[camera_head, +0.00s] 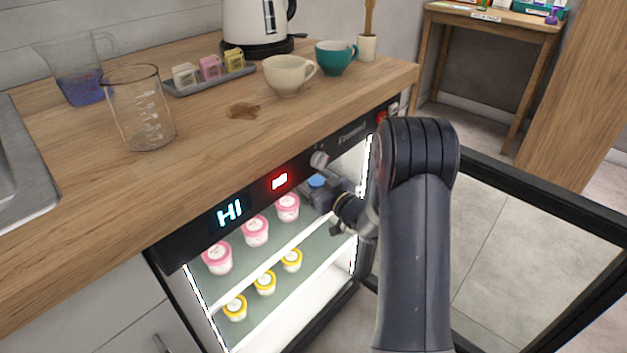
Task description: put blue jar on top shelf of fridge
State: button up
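The fridge (262,322) stands open under the wooden counter, lit inside. Its top shelf (222,287) holds several pink-lidded jars (255,230) in a row. The blue jar (317,181) is at the right end of this row; only its blue lid shows clearly. My gripper (320,191) reaches into the fridge from the right, and its fingers are at the blue jar, covering its body. I cannot tell whether the fingers grip it, or whether its base touches the shelf.
Yellow-lidded jars (265,282) stand on the lower shelf. The open fridge door (545,190) extends at right, behind my arm. On the counter (215,145) are a beaker (140,108), a measuring jug (75,75), a condiment tray (212,80), a cream cup (288,76), a teal cup (336,58) and a kettle (252,22).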

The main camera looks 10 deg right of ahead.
jog(key=shift+r+p, duration=0.25)
jog(key=shift+p, duration=0.05)
jog(key=p+v, duration=0.2)
jog(key=v, duration=1)
jog(key=shift+d+f, duration=0.15)
